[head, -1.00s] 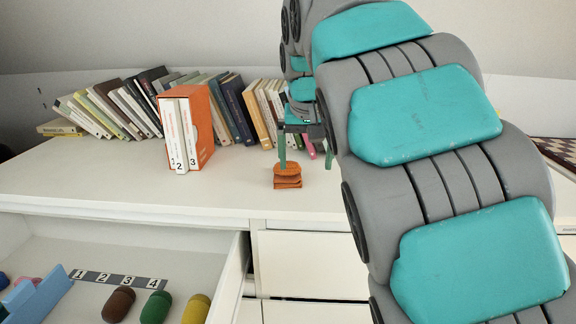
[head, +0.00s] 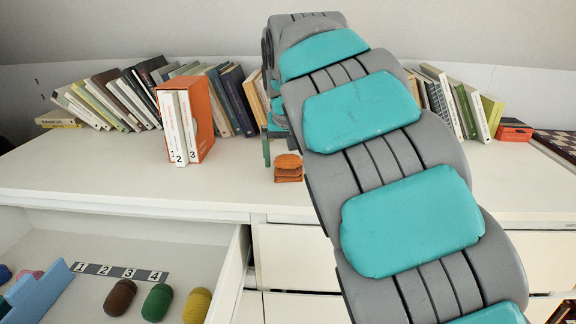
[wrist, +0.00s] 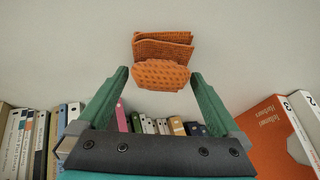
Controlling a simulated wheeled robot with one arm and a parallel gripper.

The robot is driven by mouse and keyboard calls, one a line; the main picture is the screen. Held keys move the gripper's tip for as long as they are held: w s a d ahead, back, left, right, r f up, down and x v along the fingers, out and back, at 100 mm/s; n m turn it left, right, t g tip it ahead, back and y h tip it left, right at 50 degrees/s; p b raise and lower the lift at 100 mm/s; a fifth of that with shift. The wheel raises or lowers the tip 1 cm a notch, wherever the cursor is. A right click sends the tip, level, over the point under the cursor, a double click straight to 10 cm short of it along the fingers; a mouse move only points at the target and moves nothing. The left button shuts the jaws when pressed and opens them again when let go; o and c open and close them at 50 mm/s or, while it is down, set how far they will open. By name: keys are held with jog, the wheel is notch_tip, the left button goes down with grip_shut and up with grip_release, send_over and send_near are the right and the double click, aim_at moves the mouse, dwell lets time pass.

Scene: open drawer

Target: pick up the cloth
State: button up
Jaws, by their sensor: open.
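The cloth (head: 288,168) is an orange, folded, textured piece lying on the white dresser top, right of the orange box of books. In the wrist view the cloth (wrist: 162,62) lies just beyond and partly between the fingertips. My gripper (wrist: 158,76) is open, with one green finger on each side of the cloth's near part. I see no contact between the fingers and the cloth. In the head view my gripper (head: 279,150) is mostly hidden behind my arm; one green finger shows left of the cloth.
An orange slipcase of white numbered books (head: 203,120) stands left of the cloth. A row of books (head: 105,100) lines the back. Below, an open drawer (head: 120,245) holds brown, green and yellow objects beside a number strip (head: 120,271). The dresser top in front is clear.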

jog(key=shift+w+f, duration=0.1)
jog(key=shift+f, duration=0.15)
jog(key=c, duration=1.2)
jog(key=shift+o, duration=0.2)
jog(key=shift+r, duration=0.15)
jog(key=shift+r, duration=1.65)
jog(key=s+a+b, duration=0.1)
jog(key=s+a, duration=0.2)
jog(key=s, duration=0.4)
jog(key=s+a+r+b, duration=0.1)
jog(key=s+a, duration=0.3)
jog(key=s, duration=0.3)
jog(key=shift+s+r, duration=0.2)
jog(key=shift+r, duration=0.05)
